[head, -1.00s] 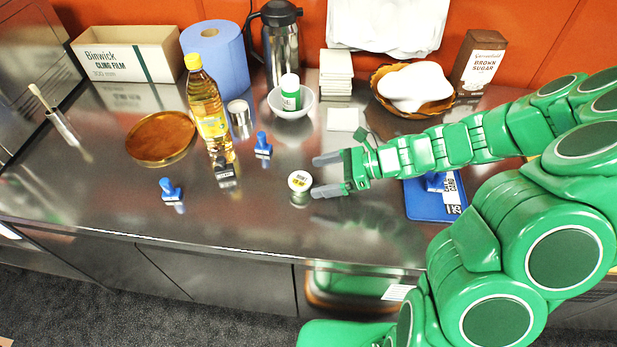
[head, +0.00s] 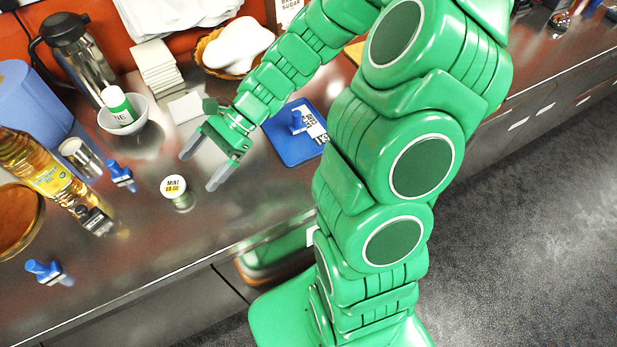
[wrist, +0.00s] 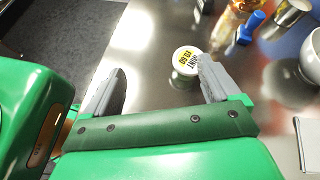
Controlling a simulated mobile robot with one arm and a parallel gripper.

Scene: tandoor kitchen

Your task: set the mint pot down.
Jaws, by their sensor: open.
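The mint pot (head: 175,188) is a small round pot with a white lid lettered MINT and a yellow label patch. It stands upright on the steel counter (head: 130,265). My gripper (head: 199,167) is open and empty, to the right of the pot in the head view, with a small gap between pot and fingers. In the wrist view the pot (wrist: 186,61) shows beyond my gripper (wrist: 158,82), close to the right fingertip. Whether that finger touches it is hard to tell there.
A blue stamp (head: 121,175) stands left of the pot, another (head: 46,271) lower left. A blue board (head: 290,140) lies right of my gripper. Behind are a white bowl (head: 124,122) with a green bottle, and an oil bottle (head: 45,170). The counter in front of the pot is clear.

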